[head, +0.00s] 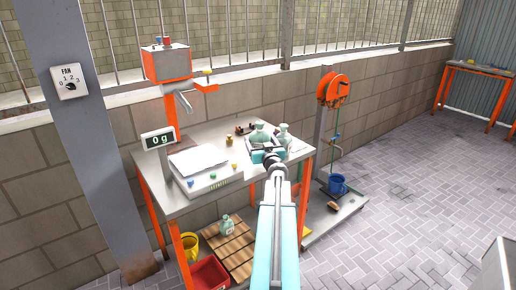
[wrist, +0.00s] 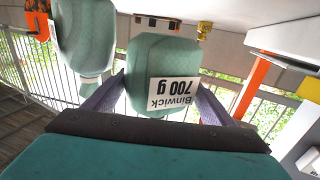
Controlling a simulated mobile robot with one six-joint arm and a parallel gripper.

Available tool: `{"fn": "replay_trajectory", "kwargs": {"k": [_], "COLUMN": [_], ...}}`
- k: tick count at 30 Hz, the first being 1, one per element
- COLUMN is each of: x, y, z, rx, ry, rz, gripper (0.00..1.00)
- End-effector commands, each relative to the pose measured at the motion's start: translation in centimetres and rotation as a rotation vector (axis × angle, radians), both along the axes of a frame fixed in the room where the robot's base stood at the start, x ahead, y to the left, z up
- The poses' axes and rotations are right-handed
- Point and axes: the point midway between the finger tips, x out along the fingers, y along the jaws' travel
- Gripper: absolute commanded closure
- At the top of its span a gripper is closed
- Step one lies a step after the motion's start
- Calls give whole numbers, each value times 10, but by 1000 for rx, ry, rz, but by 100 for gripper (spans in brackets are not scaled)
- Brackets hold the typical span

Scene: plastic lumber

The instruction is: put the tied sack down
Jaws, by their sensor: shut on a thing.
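The tied sack (wrist: 150,60) is pale green with a white label reading "Binwick 700 g", which appears upside down in the wrist view. My gripper (wrist: 155,92) is shut on it, with one finger on each side. In the head view the sack (head: 260,136) is at my gripper (head: 267,153), over the back right of the steel worktable (head: 222,140). I cannot tell whether its base touches the tabletop. A second green sack (head: 284,136) stands close on its right; it also shows in the wrist view (wrist: 85,35).
A scale (head: 212,181) with its display (head: 158,139) reading 0 g is on the table's left. Small brass weights (head: 243,129) sit behind. Below are a green sack (head: 227,226), a yellow bucket (head: 190,245) and a red crate (head: 210,274). A hose reel (head: 333,88) stands right.

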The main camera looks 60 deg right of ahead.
Motion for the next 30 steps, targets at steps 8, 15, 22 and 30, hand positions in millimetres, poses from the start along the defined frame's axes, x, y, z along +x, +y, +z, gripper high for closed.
{"fn": "replay_trajectory", "kwargs": {"k": [8,15,22,30], "x": [4,13,13,13], "y": [-1,-4,-4,-4], "z": [1,-17,-35,-35], "rx": [-1,2,1,-1], "ry": [-2,-2,-2,-2], "rz": [1,1,1,1], "gripper": [66,66,66,66]}}
